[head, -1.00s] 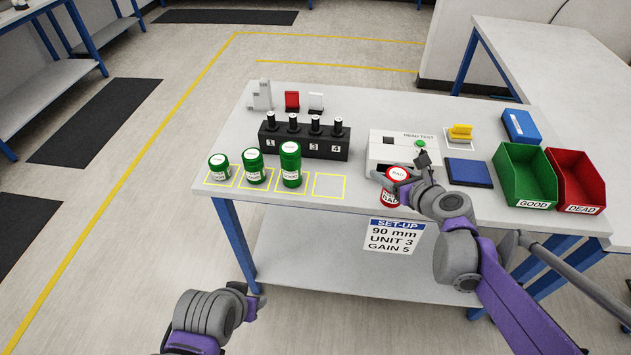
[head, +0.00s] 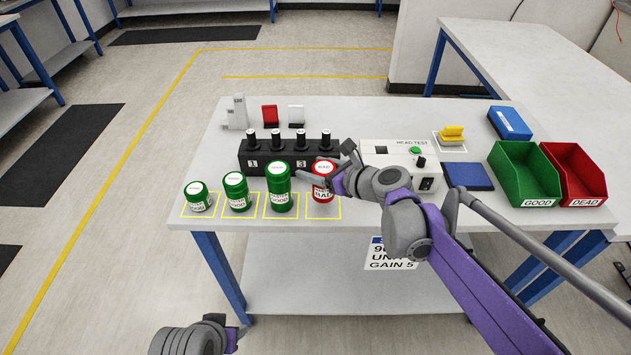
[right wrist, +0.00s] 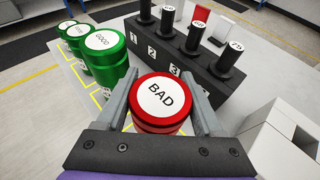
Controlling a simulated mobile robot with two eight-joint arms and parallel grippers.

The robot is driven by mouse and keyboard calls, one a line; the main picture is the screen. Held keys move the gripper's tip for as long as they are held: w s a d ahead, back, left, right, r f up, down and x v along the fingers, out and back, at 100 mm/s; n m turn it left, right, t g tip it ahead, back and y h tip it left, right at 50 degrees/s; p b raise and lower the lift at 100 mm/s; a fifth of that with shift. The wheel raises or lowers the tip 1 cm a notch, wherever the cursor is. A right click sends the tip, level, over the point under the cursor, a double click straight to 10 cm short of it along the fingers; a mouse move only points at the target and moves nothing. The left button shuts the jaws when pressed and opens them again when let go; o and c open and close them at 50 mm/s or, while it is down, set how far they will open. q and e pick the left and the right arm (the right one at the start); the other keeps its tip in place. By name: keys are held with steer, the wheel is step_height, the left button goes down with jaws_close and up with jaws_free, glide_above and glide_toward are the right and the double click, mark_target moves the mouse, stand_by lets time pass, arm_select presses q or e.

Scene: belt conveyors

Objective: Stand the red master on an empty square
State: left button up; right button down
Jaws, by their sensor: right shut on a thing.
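The red master (head: 322,182), a red canister with a white BAD label, is upright at the rightmost yellow square (head: 322,217) on the table. My right gripper (head: 320,178) is shut on it from the right; in the right wrist view the red master (right wrist: 161,100) sits between both fingers. I cannot tell whether its base touches the table. Green masters stand on the other squares: a short one (head: 198,197), a medium one (head: 236,191) and a tall one (head: 278,187), just left of the red one. My left gripper is not clearly in view; only my left arm shows at the bottom.
A black rack (head: 262,157) with several black heads stands behind the squares. The white HEAD TEST box (head: 400,150) is behind my right arm. A blue pad (head: 468,176), a green GOOD bin (head: 524,175) and a red DEAD bin (head: 573,175) are at right.

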steer(key=shift+f, duration=1.8)
steer(key=shift+f, duration=0.1)
steer(key=shift+c, duration=1.5)
jaws_free()
steer(key=shift+b, duration=0.3)
